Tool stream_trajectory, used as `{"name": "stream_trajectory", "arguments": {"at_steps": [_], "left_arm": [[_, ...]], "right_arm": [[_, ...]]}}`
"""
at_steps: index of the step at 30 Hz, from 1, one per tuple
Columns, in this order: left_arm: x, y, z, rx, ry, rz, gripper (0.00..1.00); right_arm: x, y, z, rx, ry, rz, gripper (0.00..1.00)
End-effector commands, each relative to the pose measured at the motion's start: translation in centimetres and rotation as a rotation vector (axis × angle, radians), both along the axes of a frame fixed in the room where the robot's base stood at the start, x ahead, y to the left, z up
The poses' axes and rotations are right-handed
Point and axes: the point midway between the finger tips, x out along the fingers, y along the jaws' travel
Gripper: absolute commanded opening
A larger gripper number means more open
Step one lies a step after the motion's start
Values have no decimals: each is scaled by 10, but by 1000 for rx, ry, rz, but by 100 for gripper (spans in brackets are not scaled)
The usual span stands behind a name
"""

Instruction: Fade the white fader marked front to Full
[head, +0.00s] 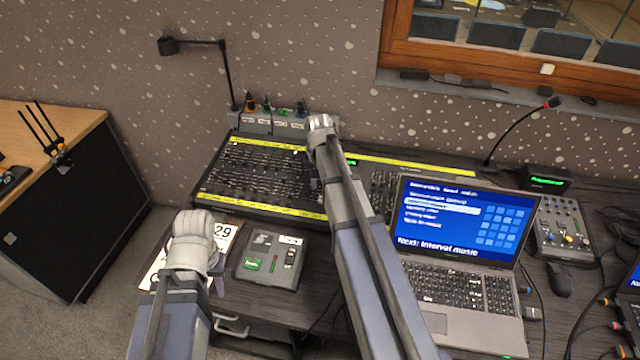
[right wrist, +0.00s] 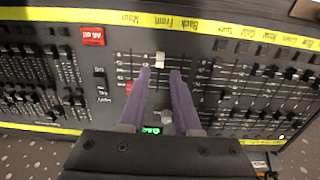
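In the right wrist view, the label "Front" (right wrist: 160,22) is on the yellow strip, between "Main" and "Back". A white fader cap (right wrist: 159,60) sits in its slot under that label. My right gripper (right wrist: 162,72) has its two purple fingers apart, with nothing between the tips; the white cap is just beyond them. My left gripper (head: 219,286) is mostly hidden by its own wrist, low at the left.
A red button (right wrist: 92,36) and a small green display (right wrist: 151,129) are on the desk. A laptop (head: 460,225) stands to the right and a grey control box (head: 268,262) in front of the desk. Several other fader caps are close to the fingers.

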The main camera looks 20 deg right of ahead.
Motion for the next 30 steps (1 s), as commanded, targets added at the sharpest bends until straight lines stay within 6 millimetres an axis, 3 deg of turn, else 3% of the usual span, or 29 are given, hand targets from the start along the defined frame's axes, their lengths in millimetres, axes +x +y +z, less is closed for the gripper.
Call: {"name": "stream_trajectory", "arguments": {"at_steps": [1,12,25,30], "left_arm": [[0,0,-12,0,0,0,30],[0,0,-51,0,0,0,30],[0,0,-55,0,0,0,30],[0,0,-55,0,0,0,30]], "right_arm": [[1,0,-13,0,0,0,31],[3,-3,-51,0,0,0,31],[4,-3,-55,0,0,0,31],[4,-3,-55,0,0,0,12]]}}
